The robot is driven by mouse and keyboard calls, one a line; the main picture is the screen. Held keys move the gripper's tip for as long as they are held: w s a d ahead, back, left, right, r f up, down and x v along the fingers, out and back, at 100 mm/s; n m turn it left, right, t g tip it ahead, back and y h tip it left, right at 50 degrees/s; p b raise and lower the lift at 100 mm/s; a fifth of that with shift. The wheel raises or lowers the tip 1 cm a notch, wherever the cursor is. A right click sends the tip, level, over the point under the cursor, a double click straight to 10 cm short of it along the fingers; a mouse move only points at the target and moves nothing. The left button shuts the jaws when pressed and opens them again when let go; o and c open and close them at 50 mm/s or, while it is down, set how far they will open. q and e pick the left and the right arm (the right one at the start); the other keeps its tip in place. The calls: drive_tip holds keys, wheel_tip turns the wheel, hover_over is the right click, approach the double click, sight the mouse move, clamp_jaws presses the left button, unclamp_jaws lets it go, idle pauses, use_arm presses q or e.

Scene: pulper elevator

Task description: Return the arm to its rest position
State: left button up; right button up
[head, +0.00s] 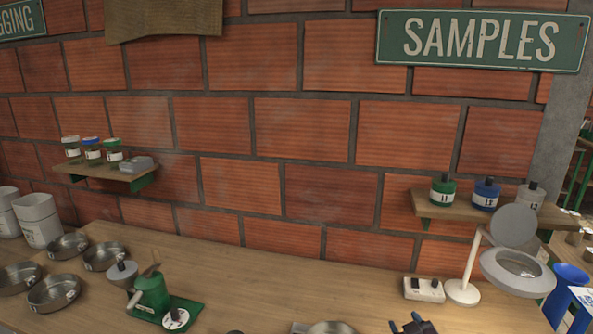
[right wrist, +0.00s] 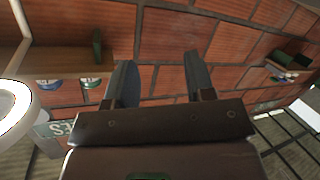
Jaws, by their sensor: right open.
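My right gripper (head: 415,324) shows only as dark fingertips at the bottom edge of the head view, over the front of the wooden table (head: 270,285). In the right wrist view the right gripper (right wrist: 160,82) has its two dark fingers apart with nothing between them. Behind them is the brick wall (right wrist: 170,40). Most of my right arm is hidden in the head view. My left gripper is not in view.
A shelf (head: 470,213) holds labelled bottles. A green hand-cranked device (head: 152,294) and several metal pans (head: 54,292) are at left. The table's middle is mostly clear.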

drive_tip(key=s+f+m+g, duration=0.1)
drive_tip(key=s+f, duration=0.3)
drive_tip(key=s, duration=0.5)
drive_tip(key=s+d+f+m+g+b, duration=0.1)
drive_tip(key=s+f, duration=0.3)
drive_tip(key=s, duration=0.6)
drive_tip(key=s+d+f+m+g, duration=0.1)
drive_tip(key=s+f, duration=0.3)
drive_tip(key=s, duration=0.5)
drive_tip(key=shift+s+f+m+g+h, duration=0.2)
drive_tip(key=shift+s+m+g+h, duration=0.1)
drive_tip(key=shift+m+g+h, duration=0.1)
